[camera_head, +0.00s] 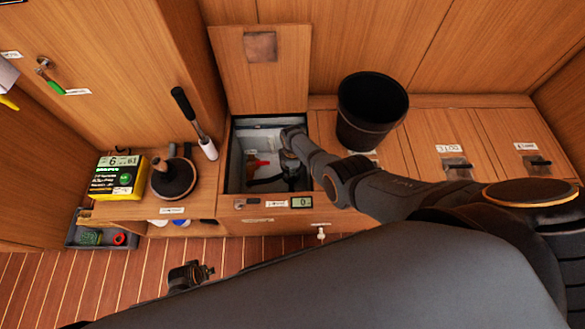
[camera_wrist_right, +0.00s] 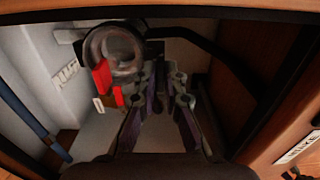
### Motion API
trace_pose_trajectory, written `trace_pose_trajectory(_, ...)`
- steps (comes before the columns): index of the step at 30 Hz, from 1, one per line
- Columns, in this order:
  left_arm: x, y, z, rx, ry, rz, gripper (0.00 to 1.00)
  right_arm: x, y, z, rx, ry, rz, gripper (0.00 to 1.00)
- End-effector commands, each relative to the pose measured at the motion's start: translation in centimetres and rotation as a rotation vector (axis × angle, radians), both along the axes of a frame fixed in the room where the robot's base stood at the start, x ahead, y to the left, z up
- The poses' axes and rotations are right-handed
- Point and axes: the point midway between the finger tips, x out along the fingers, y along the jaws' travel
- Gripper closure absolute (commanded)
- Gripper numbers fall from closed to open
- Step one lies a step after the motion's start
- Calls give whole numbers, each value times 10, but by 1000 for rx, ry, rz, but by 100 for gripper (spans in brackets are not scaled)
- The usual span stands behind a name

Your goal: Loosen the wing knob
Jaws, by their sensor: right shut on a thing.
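My right gripper (camera_wrist_right: 161,84) is down inside the open locker (camera_head: 237,160). In the right wrist view its fingers reach close to the right side of a round, clear-topped fitting (camera_wrist_right: 108,50). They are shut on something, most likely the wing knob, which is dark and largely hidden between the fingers. A red handle (camera_wrist_right: 102,78) stands left of the fingers, apart from them; it also shows in the head view (camera_head: 258,162). What seems to be my left gripper (camera_head: 190,275) is low over the floor; its fingers are unclear.
The locker's lid (camera_head: 284,70) is raised. A black bucket (camera_head: 371,112) stands to its right. A black hose (camera_wrist_right: 205,42) crosses the locker. Wooden walls close in around my right gripper.

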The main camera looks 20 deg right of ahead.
Motion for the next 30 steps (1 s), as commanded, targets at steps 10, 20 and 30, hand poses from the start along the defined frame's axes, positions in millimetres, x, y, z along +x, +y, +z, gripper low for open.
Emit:
trace_pose_trajectory(10, -3, 1, -2, 1, 8, 1, 60, 0, 0, 0, 1, 0, 15, 100)
trace_pose_trajectory(20, 0, 0, 0, 1, 1, 0, 60, 0, 0, 0, 1, 0, 14, 68)
trace_pose_trajectory(30, 0, 1, 0, 2, 4, -1, 60, 0, 0, 1, 1, -1, 14, 68)
